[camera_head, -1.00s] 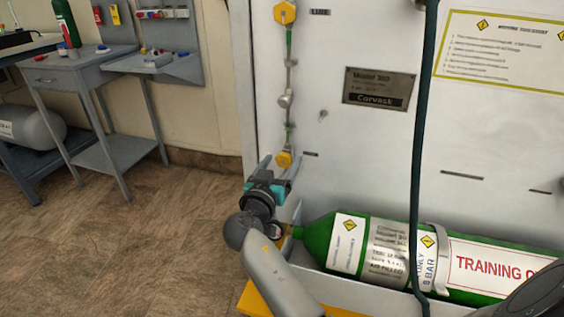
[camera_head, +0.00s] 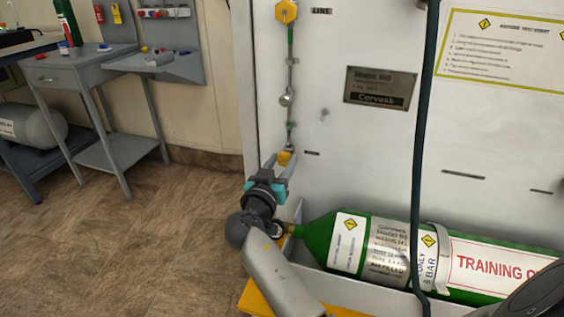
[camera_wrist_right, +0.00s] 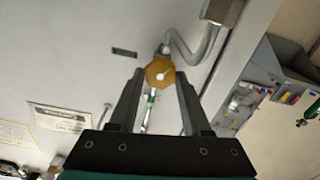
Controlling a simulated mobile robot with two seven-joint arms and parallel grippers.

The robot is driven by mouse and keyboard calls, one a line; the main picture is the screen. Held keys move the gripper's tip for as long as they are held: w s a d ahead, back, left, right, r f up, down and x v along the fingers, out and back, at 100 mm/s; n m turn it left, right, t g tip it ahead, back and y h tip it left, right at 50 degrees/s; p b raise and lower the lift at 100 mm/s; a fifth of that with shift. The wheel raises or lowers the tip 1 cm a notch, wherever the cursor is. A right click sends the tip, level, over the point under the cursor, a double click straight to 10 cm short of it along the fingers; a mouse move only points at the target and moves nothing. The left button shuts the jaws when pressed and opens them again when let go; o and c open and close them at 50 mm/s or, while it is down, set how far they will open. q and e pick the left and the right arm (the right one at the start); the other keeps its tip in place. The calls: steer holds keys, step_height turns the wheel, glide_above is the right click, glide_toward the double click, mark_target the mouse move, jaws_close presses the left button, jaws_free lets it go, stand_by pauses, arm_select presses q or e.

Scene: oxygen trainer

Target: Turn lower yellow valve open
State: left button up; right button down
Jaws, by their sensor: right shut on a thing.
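The lower yellow valve (camera_head: 284,158) is a small yellow knob at the bottom end of a thin vertical pipe on the white panel. My right gripper (camera_head: 279,162) reaches up to it from below, its fingers shut on the knob from both sides. The fingers partly hide the valve in the head view. The left gripper is not in view.
An upper yellow valve (camera_head: 286,12) sits at the top of the pipe. A green cylinder (camera_head: 319,238) lies in a tray below right. A dark hose (camera_head: 417,150) hangs in front of the panel (camera_head: 350,140). A grey side table (camera_head: 75,62) stands at left; the floor between is clear.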

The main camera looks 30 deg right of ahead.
steer(key=shift+r+n, duration=0.1)
steer(key=shift+n, duration=0.7)
steer(key=n+p, duration=0.1)
steer(key=n, duration=0.2)
steer(key=shift+w, duration=0.1)
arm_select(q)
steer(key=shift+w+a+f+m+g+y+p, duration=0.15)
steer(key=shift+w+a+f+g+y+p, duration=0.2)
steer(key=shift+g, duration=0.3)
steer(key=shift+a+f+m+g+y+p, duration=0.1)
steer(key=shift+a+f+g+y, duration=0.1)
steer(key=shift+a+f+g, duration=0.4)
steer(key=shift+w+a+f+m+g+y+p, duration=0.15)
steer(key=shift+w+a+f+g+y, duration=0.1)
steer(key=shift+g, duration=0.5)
arm_select(e)
steer(key=shift+n, duration=1.5)
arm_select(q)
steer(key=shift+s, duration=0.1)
arm_select(e)
steer(key=shift+c, duration=1.8)
jaws_free()
